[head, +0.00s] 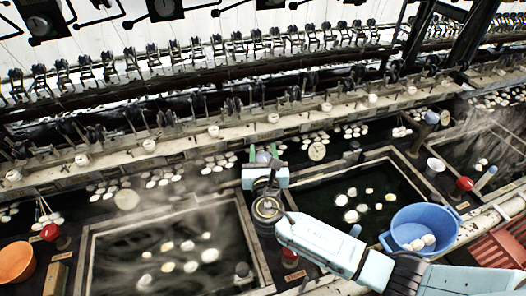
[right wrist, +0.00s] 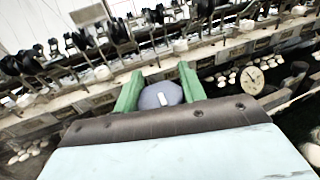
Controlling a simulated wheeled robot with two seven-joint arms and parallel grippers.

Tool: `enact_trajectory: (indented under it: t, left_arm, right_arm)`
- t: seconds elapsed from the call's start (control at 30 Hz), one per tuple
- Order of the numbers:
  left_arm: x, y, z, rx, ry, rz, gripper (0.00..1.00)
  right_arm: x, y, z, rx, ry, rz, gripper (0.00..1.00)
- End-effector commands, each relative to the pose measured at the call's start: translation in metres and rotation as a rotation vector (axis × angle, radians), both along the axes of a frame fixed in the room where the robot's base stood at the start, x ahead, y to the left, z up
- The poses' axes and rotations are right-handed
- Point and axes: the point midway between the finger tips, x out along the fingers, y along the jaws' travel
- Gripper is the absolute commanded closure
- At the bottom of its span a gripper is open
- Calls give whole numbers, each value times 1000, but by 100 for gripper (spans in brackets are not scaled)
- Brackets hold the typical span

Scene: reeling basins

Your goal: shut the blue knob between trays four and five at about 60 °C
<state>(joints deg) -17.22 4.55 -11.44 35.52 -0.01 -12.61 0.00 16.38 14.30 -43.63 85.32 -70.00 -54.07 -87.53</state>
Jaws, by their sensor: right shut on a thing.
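In the right wrist view the round blue-grey knob (right wrist: 158,96) with a short white mark sits between the green fingertips (right wrist: 160,90). A round pale dial (head: 317,151) is right of the knob, and it also shows in the right wrist view (right wrist: 252,79); its reading is too small to tell. My left gripper is not in view.
A steaming basin (head: 88,255) with white cocoons is at left, another basin (head: 397,160) at right. Red knobs (head: 50,232) (head: 464,184), a blue tub (head: 424,220) and an orange bowl (head: 16,262) stand along the front. A row of reeling fittings runs behind.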

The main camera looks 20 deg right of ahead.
Motion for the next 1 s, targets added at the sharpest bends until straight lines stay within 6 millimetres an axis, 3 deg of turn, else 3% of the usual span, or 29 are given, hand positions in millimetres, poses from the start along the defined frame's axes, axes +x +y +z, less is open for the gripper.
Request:
enact_trajectory:
  t: [0.33,0.37,0.5,0.83,1.0]
  left_arm:
    - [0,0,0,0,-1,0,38]
    - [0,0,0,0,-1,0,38]
    - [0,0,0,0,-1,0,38]
    - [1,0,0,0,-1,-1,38]
    - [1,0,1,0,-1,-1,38]
  right_arm:
    - [0,-1,0,0,0,-5,82]
    - [0,-1,0,0,0,-5,57]
    - [0,-1,0,0,0,-4,39]
    - [-2,0,0,1,1,-2,38]
    - [-23,6,-2,2,4,0,38]
